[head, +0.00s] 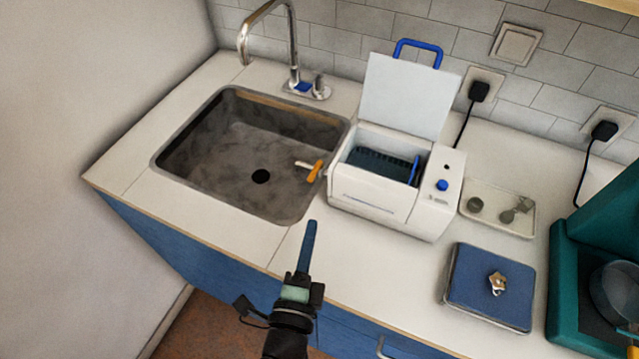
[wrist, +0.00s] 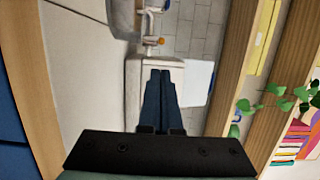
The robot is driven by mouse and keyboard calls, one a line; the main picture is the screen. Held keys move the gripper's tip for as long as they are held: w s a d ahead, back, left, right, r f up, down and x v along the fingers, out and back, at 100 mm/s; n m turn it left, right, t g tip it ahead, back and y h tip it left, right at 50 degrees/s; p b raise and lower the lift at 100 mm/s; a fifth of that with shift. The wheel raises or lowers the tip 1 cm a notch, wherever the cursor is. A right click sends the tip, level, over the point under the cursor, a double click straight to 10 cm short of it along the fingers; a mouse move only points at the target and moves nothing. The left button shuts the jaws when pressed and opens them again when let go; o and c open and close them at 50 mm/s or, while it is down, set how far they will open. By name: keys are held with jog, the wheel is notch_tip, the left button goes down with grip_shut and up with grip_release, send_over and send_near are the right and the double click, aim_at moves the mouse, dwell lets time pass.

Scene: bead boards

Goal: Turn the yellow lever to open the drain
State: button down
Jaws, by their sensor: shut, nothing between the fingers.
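The yellow lever (head: 315,171) is a small orange-yellow handle by the left side of the white box (head: 370,205), over the right part of the sink. A pale stub (head: 303,164) shows just left of it. In the wrist view the lever (wrist: 152,41) is a small orange spot beyond my fingertips. My gripper (head: 311,224) is shut and empty, its blue fingers together, in front of the box and apart from the lever. In the wrist view the fingers (wrist: 160,74) reach across the box. The dark drain hole (head: 261,176) shows in the sink floor.
The sink (head: 222,200) has a tall faucet (head: 292,50) behind it. The box's lid (head: 407,95) stands open. A tray (head: 525,224), a blue pad (head: 480,295) and a teal machine (head: 570,270) stand to the right.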

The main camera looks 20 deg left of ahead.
aim_at(315, 171)
jog(key=shift+w, duration=0.1)
jog(key=p+x, duration=0.1)
jog(key=x, duration=0.9)
jog(key=shift+r+h+p, duration=0.1)
jog(key=shift+h+p, duration=0.2)
jog(key=shift+p, duration=0.2)
